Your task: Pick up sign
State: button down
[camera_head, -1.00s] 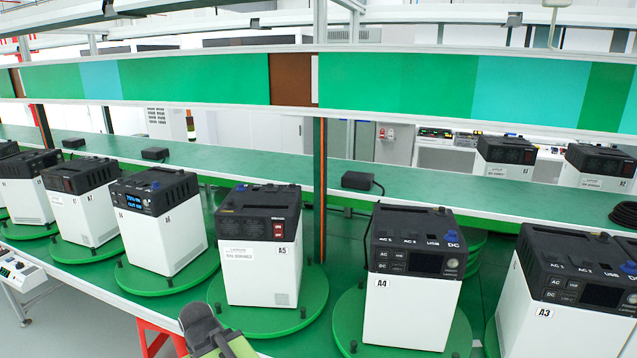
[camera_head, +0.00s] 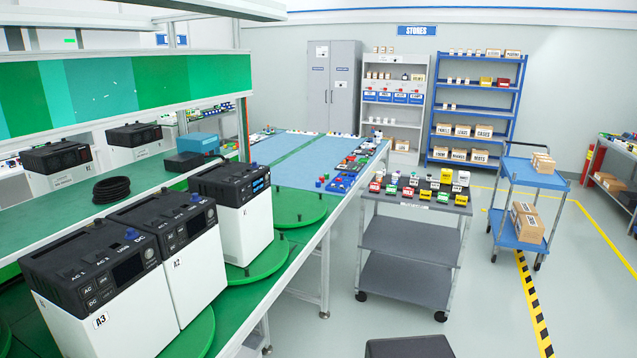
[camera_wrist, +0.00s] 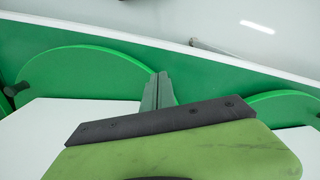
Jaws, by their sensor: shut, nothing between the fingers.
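A blue sign reading "STORES" (camera_head: 417,30) hangs high on the back wall in the head view, far from me. Small coloured pieces with white label cards (camera_head: 418,187) stand on the top of a grey cart; I cannot tell whether any of them is the sign. My gripper (camera_wrist: 159,88) shows in the wrist view, shut and empty, over the green turntable line. The white sides of machines stand on both sides of it. No sign shows in the wrist view.
Black-and-white machines, one marked A3 (camera_head: 105,285), stand on green turntables along the bench at left. The grey cart (camera_head: 410,240) and a blue trolley (camera_head: 530,185) stand on open grey floor. Shelves (camera_head: 476,110) line the back wall.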

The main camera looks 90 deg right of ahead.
aim_at(407, 192)
jog(key=z, duration=1.4)
jog(key=k, duration=1.75)
jog(key=z, duration=1.05)
jog(key=i, duration=0.95)
jog(key=z, duration=1)
